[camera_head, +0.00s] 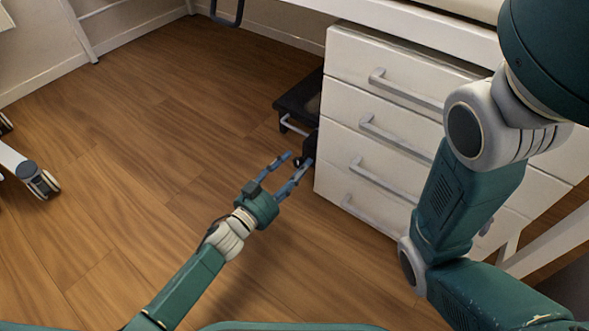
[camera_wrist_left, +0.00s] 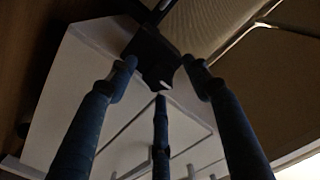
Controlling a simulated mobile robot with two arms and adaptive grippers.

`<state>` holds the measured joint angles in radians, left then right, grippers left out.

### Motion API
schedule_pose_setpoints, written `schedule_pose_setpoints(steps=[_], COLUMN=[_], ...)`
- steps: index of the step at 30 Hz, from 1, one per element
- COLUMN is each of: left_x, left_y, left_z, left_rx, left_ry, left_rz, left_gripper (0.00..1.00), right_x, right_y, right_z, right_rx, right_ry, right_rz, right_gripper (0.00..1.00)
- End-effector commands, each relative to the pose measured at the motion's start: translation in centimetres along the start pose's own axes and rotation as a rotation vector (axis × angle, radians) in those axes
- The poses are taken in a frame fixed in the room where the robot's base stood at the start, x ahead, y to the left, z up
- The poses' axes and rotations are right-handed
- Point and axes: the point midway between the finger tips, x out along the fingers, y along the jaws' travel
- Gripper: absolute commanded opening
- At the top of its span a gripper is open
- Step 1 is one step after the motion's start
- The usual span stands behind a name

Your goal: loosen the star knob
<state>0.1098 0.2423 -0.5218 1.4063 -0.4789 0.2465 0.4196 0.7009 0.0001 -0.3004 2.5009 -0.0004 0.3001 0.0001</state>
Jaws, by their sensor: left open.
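A small dark knob-like part (camera_head: 309,146) sits at the side of a black device (camera_head: 297,103), close to the white drawers. In the left wrist view the dark part (camera_wrist_left: 152,58) has a small pale mark on it, and its star shape cannot be made out. My left gripper (camera_head: 296,162) is open, its blue fingers pointing at the dark part. In the left wrist view the fingertips (camera_wrist_left: 160,78) are spread around the near side of the dark part, and no grip shows. Whether any finger touches it cannot be told. My right gripper is not in view.
A white drawer unit (camera_head: 335,135) with grey handles stands just right of the device. A white desk edge (camera_head: 400,25) overhangs above. A caster wheel (camera_head: 38,182) is at the far left. The wooden floor (camera_head: 130,150) left of my gripper is free.

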Motion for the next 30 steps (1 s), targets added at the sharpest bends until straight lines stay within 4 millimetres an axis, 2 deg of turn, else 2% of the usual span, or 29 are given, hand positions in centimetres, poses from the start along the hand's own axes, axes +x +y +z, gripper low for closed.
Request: schedule_pose_setpoints(steps=[3, 10, 20, 30], left_x=[0.0, 0.0, -0.1, -0.1], left_y=[0.0, 0.0, 0.0, -0.2], left_z=[0.0, 0.0, -0.1, -0.4], left_rx=[0.000, 0.000, -0.032, -0.245], left_ry=[0.000, 0.000, 0.000, -0.001], left_rz=[0.000, 0.000, 0.001, 0.001], left_gripper=[0.50, 0.04, 0.04, 0.04], right_x=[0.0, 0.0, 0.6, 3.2], right_y=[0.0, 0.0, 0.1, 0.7], right_z=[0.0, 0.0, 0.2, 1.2], right_rx=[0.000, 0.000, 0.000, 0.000], right_ry=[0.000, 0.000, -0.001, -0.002], right_rz=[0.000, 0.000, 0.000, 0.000], right_gripper=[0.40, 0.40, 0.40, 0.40])
